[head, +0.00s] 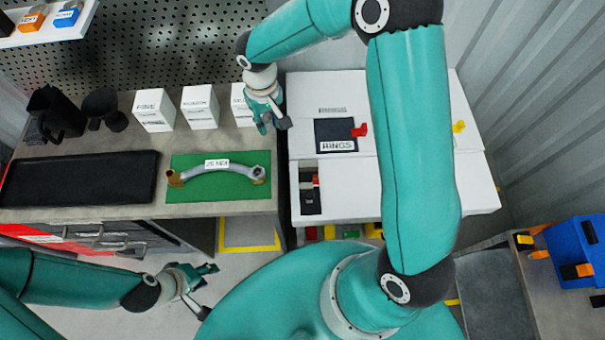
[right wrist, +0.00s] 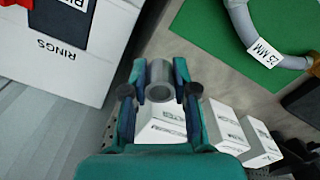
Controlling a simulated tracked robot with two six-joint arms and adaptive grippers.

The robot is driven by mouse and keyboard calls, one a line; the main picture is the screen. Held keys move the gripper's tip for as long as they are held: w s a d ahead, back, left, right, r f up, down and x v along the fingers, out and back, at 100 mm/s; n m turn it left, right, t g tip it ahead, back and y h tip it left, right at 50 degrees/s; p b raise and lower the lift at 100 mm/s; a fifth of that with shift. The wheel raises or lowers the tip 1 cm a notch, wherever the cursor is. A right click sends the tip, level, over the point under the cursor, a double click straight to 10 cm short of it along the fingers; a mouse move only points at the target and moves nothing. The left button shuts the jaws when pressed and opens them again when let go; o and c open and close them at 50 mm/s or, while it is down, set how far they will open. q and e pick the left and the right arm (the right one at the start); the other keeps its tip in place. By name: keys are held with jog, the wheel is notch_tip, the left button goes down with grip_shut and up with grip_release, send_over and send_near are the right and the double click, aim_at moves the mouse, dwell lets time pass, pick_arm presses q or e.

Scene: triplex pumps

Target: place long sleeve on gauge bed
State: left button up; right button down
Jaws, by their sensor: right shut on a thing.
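In the right wrist view a grey hollow sleeve (right wrist: 160,80) sits between the fingers of my right gripper (right wrist: 160,92), its open end showing; its full length is hidden. In the head view my right gripper (head: 268,122) is above the back right of the bench, in front of the white boxes, and the sleeve is not clear there. My left gripper (head: 203,290) is open and empty, low in front of the bench. No part is plainly marked as the gauge bed. A green mat (head: 190,190) carries a curved grey piece (head: 220,170) labelled 25 MM.
White boxes (head: 154,110) stand along the back of the bench. A black tray (head: 80,178) lies left of the mat, with black containers (head: 52,115) behind it. A white cabinet marked RINGS (head: 400,190) stands to the right, across a gap.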

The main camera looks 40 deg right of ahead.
jog(key=shift+a, duration=0.15)
jog(key=shift+w, duration=0.1)
jog(key=s+d+m+b, duration=0.2)
jog(key=s+b, duration=0.1)
jog(key=b, duration=0.6)
notch_tip(320, 180, up, 2)
jog(key=m+b, duration=0.2)
jog(key=b, duration=0.8)
send_over(306, 179)
notch_tip(306, 179, down, 19)
jog(key=shift+f+b, duration=0.1)
jog(key=shift+b, duration=0.85)
jog(key=c, duration=0.9)
grip_release()
